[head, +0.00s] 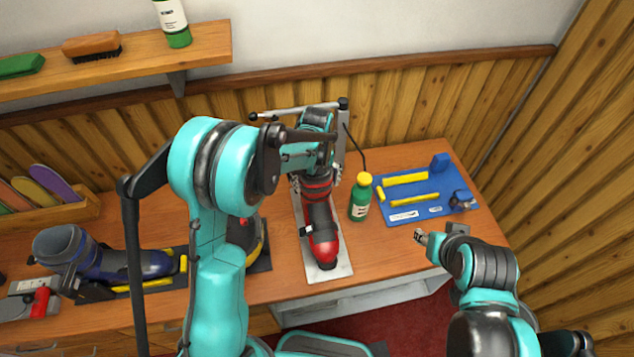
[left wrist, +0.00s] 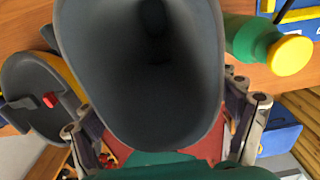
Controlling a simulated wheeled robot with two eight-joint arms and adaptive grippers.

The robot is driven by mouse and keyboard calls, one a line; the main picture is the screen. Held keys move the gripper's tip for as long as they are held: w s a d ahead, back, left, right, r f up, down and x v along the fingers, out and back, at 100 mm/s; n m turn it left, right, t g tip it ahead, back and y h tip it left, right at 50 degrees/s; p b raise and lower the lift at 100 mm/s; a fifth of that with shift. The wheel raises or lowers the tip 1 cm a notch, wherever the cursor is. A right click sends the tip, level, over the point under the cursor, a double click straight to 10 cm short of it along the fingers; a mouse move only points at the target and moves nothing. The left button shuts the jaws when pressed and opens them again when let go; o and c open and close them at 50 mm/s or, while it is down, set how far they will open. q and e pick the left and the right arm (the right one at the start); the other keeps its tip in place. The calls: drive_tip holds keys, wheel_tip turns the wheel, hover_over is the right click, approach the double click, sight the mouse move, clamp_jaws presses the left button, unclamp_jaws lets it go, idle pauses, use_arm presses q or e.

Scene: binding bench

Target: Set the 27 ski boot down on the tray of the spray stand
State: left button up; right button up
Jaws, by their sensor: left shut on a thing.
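The red ski boot (head: 321,232) is upright over the grey metal tray (head: 342,262) of the spray stand, toe toward me. Its sole is at or very near the tray; I cannot tell whether it bears on it. No size number is readable. My left gripper (head: 316,183) is shut on the boot's upper cuff. In the left wrist view the boot's grey hollow cuff (left wrist: 140,75) fills the middle, with a finger on each side. My right gripper (head: 420,237) is over the bench's right part, apart from the boot; its jaws are too small to judge.
A green bottle with a yellow cap (head: 360,198) stands close right of the boot. The stand's post (head: 341,150) rises behind. A blue mat (head: 428,187) with yellow tools lies at right. A blue boot (head: 125,264) is at left. A shelf (head: 130,66) hangs above.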

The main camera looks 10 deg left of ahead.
use_arm(q)
drive_tip(key=shift+f, duration=0.1)
drive_tip(key=o, duration=1.7)
wheel_tip(320, 180, up, 12)
drive_tip(key=shift+r, duration=0.1)
drive_tip(key=shift+s, duration=0.1)
